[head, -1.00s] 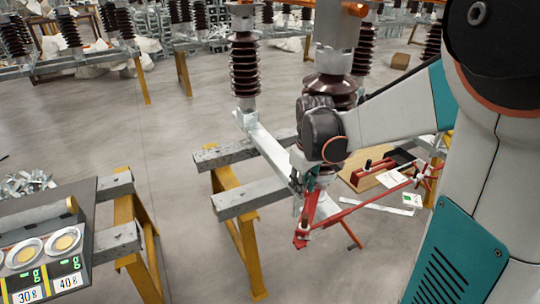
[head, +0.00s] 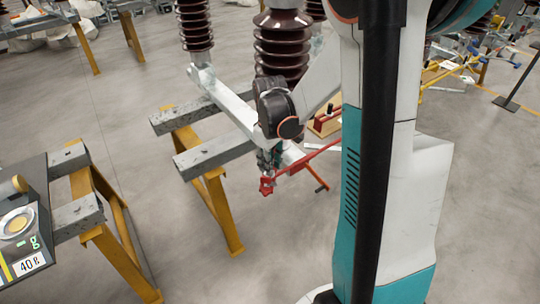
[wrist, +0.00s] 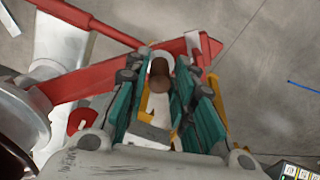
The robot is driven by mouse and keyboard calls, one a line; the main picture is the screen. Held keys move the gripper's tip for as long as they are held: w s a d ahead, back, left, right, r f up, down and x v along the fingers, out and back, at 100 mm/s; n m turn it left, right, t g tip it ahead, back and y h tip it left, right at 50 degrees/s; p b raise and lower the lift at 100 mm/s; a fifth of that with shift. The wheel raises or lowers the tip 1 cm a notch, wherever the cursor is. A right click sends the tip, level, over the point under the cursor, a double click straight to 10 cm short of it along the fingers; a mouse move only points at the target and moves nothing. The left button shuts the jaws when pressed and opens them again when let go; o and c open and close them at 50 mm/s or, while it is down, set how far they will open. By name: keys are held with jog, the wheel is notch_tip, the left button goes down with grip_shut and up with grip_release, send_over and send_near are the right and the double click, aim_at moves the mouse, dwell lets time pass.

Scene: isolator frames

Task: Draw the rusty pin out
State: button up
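The rusty pin (wrist: 160,75) is a short brown cylinder at the red linkage (wrist: 95,85) in the wrist view. My gripper (wrist: 161,72) has teal fingers on either side of the pin, with narrow gaps showing, so it looks open around it. How deep the pin sits and whether a finger touches it is hard to tell. In the head view my gripper (head: 268,172) is low at the end of the red linkage (head: 310,158), below the pale beam of the isolator frame (head: 232,104). The pin is too small to tell there.
Brown insulators (head: 281,45) stand on the frame. A yellow trestle (head: 215,200) with grey bars is left of my gripper. A bench with a scale (head: 18,225) stands at the lower left. Open grey floor lies between.

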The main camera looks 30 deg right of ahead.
jog(key=shift+f, duration=0.95)
grip_shut()
jog(key=shift+r, duration=0.1)
jog(key=shift+r+p, duration=2.1)
jog(key=shift+r, duration=1.15)
